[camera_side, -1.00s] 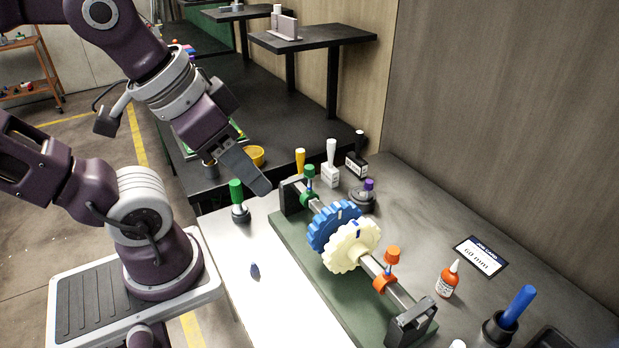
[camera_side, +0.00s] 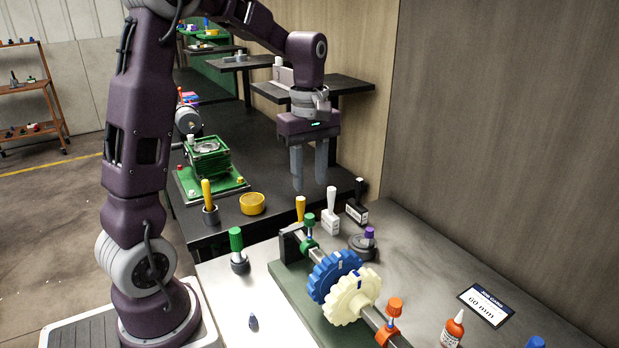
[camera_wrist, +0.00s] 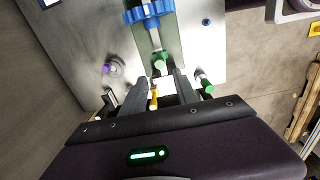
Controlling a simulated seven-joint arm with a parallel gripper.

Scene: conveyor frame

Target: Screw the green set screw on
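The green set screw (camera_side: 309,219) has a green knob and stands upright in the green collar (camera_side: 308,242) at the far end of the shaft. Whether it is tight cannot be told. My gripper (camera_side: 309,185) hangs pointing down above the far end of the shaft, its two fingers apart and nothing between them. In the wrist view the green set screw knob (camera_wrist: 160,64) shows just beyond and between the fingertips of my gripper (camera_wrist: 163,76). A green-handled tool (camera_side: 236,240) stands in a dark holder left of the shaft; it also shows in the wrist view (camera_wrist: 208,88).
A blue gear (camera_side: 334,275) and a cream gear (camera_side: 352,296) sit on the shaft, with an orange knob (camera_side: 395,305) nearer the front. A yellow handle (camera_side: 300,208), a white-handled bottle (camera_side: 331,212) and a purple-topped piece (camera_side: 368,236) stand close to the green collar.

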